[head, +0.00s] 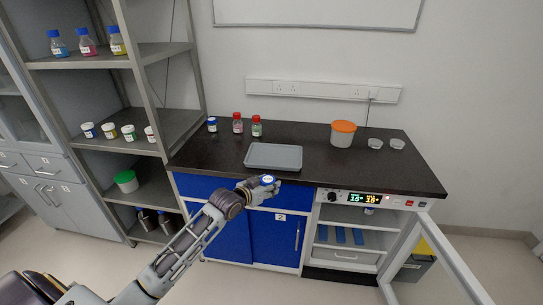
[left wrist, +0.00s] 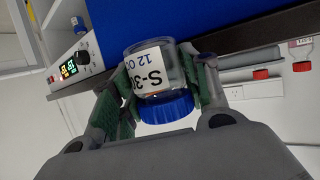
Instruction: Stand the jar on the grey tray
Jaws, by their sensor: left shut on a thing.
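The jar (left wrist: 165,85) is clear with a white label and a blue lid. My left gripper (left wrist: 165,88) is shut on it, with a green-padded finger on each side. My right gripper is not in view.
A blue-capped jar (head: 212,125) and two red-capped bottles (head: 238,124) stand behind the tray's left. An orange-lidded tub (head: 342,134) and two small clear dishes (head: 375,143) stand to the right. An oven door (head: 438,262) hangs open below. Shelves (head: 135,150) stand left.

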